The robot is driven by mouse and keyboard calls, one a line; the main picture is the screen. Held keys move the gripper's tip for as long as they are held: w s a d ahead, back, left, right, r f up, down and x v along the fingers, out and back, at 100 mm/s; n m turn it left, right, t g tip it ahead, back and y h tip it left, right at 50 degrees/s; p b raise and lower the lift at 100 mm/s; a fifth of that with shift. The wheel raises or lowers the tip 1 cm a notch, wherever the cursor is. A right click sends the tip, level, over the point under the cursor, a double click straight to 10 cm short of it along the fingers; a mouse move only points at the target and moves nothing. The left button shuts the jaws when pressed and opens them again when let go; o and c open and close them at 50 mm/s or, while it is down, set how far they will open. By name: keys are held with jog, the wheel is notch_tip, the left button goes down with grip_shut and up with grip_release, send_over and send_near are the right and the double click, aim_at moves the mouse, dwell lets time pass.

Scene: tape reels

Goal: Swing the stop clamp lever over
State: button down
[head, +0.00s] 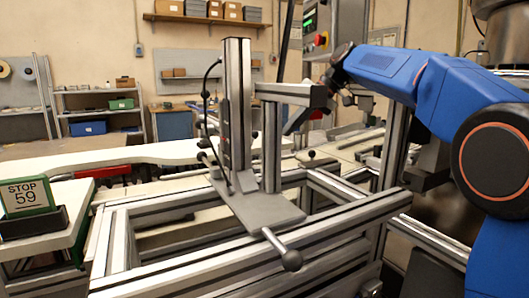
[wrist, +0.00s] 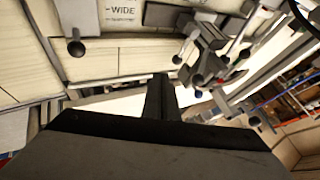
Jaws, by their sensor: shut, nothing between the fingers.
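A lever with a dark ball knob (head: 291,260) sticks out toward the front from the grey base plate (head: 262,212) of an upright post. Another short lever with a dark knob (head: 312,154) stands farther back by the rail. In the wrist view a lever with a round knob (wrist: 76,47) hangs at the upper left, and a clamp group with several knobs (wrist: 205,55) is at upper right. I cannot tell which of these is the stop clamp lever. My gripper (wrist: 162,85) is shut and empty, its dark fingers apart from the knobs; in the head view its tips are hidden.
Aluminium frame rails (head: 250,258) cross the front. The upright post (head: 237,105) with a side beam stands in the middle. A green "STOP 59" sign (head: 26,195) sits on a pale bench at left. A control box (head: 318,30) hangs at the back.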

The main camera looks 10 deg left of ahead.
jog(key=shift+m+t, duration=0.5)
jog(key=shift+m, duration=0.3)
jog(key=a+f, duration=0.2)
jog(key=f, duration=0.1)
jog(key=a+f, duration=0.1)
jog(key=f, duration=0.3)
jog(key=a+f, duration=0.2)
jog(key=f, duration=0.1)
jog(key=shift+w+a+f, duration=0.15)
jog(key=shift+w+a, duration=0.1)
jog(key=shift+a, duration=0.05)
jog(key=a, duration=0.3)
jog(key=shift+s, duration=0.4)
jog(key=shift+s+a, duration=0.2)
jog(key=shift+a, duration=0.3)
jog(key=shift+a, duration=0.1)
jog(key=shift+s+a+r+n+g, duration=0.15)
jog(key=shift+a+r+n+g, duration=0.15)
jog(key=shift+a+n, duration=0.15)
